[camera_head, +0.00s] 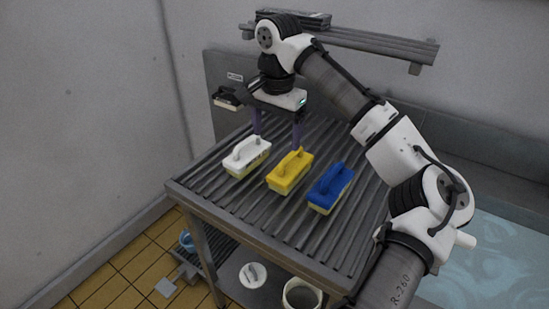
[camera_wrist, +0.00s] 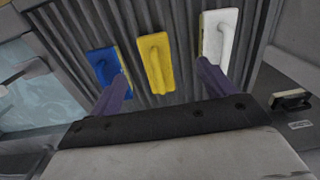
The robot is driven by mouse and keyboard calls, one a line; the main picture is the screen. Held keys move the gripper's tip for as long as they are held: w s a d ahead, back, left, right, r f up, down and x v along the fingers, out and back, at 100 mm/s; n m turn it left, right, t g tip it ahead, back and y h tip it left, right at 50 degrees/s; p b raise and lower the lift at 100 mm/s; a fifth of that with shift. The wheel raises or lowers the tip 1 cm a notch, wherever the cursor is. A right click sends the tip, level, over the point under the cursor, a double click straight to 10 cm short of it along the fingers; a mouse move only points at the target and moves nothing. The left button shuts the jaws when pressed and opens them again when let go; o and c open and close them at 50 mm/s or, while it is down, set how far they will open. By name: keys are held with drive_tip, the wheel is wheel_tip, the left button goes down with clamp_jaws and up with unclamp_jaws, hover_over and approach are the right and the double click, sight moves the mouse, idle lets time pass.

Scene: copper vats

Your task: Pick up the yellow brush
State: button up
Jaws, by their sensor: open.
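The yellow brush (camera_head: 290,172) lies on the ribbed metal table between a white brush (camera_head: 247,156) and a blue brush (camera_head: 330,187). It has a raised handle on top. In the wrist view the yellow brush (camera_wrist: 156,62) is in the upper middle, with the blue brush (camera_wrist: 103,66) to its left and the white brush (camera_wrist: 218,38) to its right. My gripper (camera_head: 277,140) is open and empty, above and behind the brushes in the head view. Its two purple fingers (camera_wrist: 163,80) are spread wide and point down. The yellow brush lies between their directions, apart from them.
The ribbed table (camera_head: 225,203) has free room in front of the brushes. A wall shelf (camera_head: 380,42) is behind my arm. Another brush (camera_head: 227,97) hangs at the back wall. A bucket (camera_head: 301,293) and a round white lid (camera_head: 253,275) are below the table.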

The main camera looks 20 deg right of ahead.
sight(281, 169)
drive_tip(key=shift+s+d+f, duration=0.3)
drive_tip(key=shift+d+f, duration=0.05)
drive_tip(key=shift+d, duration=0.2)
wheel_tip(281, 169, down, 7)
drive_tip(key=shift+p, duration=0.5)
drive_tip(key=shift+w+f+p, duration=0.1)
drive_tip(key=shift+f+p, duration=0.65)
drive_tip(key=shift+f, duration=2.1)
drive_tip(key=c, duration=1.2)
